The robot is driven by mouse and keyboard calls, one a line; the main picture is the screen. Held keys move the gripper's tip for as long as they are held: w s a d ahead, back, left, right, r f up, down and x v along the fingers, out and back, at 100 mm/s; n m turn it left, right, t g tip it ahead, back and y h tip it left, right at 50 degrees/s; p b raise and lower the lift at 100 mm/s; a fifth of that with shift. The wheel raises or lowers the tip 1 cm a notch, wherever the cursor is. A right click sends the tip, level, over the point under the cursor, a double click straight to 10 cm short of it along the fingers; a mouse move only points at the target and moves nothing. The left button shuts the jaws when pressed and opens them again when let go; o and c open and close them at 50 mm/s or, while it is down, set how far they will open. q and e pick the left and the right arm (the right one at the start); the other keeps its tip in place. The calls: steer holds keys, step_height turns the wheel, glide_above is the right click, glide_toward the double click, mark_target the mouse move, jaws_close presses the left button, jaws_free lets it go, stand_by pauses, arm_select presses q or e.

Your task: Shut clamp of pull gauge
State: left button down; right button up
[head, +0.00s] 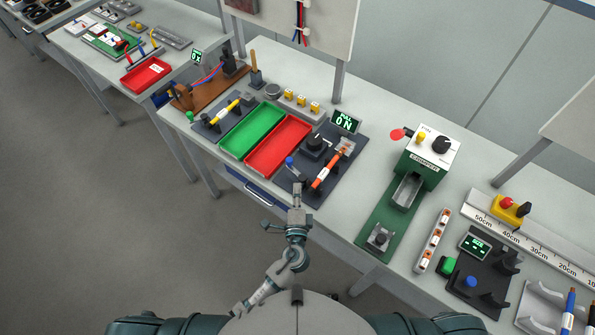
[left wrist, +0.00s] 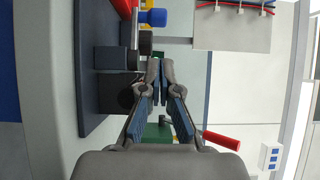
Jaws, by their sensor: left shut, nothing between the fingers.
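The pull gauge is a dark base plate (head: 322,194) with a display reading 0 N (head: 346,122) at its back. On it stand a black block with a round top (head: 316,145), an orange and white bar (head: 328,170) and a small blue-tipped part (head: 290,162). A blue knob (left wrist: 153,18) shows at the top of the left wrist view, beside grey and black blocks. I cannot tell whether the clamp is open. My left gripper (head: 297,188) is shut and empty at the plate's front edge; its fingertips also show in the left wrist view (left wrist: 160,72). My right gripper is out of view.
A red tray (head: 278,145) and a green tray (head: 252,130) lie left of the gauge. A green machine with a white top (head: 430,150) and a red-tipped lever (head: 398,134) stands to the right. Bare table (head: 365,190) lies between gauge and machine.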

mark_target(297, 172)
arm_select(q)
steer(key=w+p, duration=0.1)
steer(key=w, duration=0.8)
steer(key=shift+w+f, duration=0.15)
steer(key=shift+w, duration=0.5)
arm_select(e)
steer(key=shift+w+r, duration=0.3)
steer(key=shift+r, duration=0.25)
arm_select(q)
steer(key=shift+a, duration=0.15)
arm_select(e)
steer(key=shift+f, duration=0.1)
arm_select(q)
steer(key=shift+s, duration=0.15)
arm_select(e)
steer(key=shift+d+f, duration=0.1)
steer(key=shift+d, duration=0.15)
